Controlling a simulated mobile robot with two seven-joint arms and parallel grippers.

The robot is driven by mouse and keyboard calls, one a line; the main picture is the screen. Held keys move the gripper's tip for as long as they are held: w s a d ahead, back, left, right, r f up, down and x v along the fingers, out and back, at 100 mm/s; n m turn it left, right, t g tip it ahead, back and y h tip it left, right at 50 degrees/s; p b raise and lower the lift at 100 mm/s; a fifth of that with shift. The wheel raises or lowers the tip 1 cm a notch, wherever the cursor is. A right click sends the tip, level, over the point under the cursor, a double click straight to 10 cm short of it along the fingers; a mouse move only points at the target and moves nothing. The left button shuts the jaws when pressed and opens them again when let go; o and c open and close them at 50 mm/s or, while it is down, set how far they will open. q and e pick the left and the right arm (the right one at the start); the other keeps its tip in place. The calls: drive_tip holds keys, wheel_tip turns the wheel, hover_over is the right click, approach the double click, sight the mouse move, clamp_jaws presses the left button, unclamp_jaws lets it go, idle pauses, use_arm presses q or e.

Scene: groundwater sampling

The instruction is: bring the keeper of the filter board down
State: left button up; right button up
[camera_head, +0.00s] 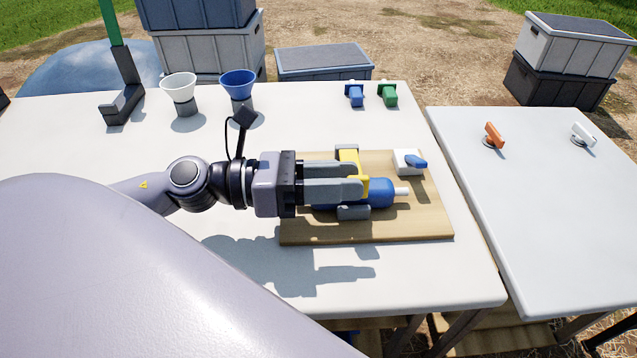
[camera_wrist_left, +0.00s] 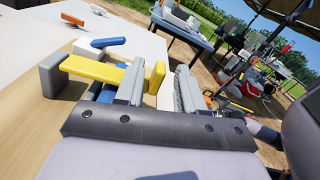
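The wooden filter board (camera_head: 420,222) lies on the white table. On it, a blue filter cylinder (camera_head: 378,194) with a white end lies between two grey blocks. The yellow keeper (camera_head: 350,162) reaches across above the cylinder; my fingers hide part of it. My left gripper (camera_head: 362,188) is over the board at the keeper. In the left wrist view its fingers (camera_wrist_left: 158,90) are apart, and the keeper's yellow end (camera_wrist_left: 156,77) shows between them. I cannot tell whether a finger touches it. A white block with a blue lever (camera_head: 416,162) sits at the board's far right. My right gripper is out of view.
A white funnel (camera_head: 179,88) and a blue funnel (camera_head: 238,86) stand behind my left arm. A blue valve (camera_head: 355,93) and a green valve (camera_head: 388,94) are at the back edge. A second table (camera_head: 560,210) stands to the right. The front table area is clear.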

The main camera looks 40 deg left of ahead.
use_arm(q)
drive_tip(key=shift+s+a, duration=0.45)
drive_tip(key=shift+a, duration=0.05)
drive_tip(key=shift+s+a, duration=0.4)
drive_tip(key=shift+a, duration=0.1)
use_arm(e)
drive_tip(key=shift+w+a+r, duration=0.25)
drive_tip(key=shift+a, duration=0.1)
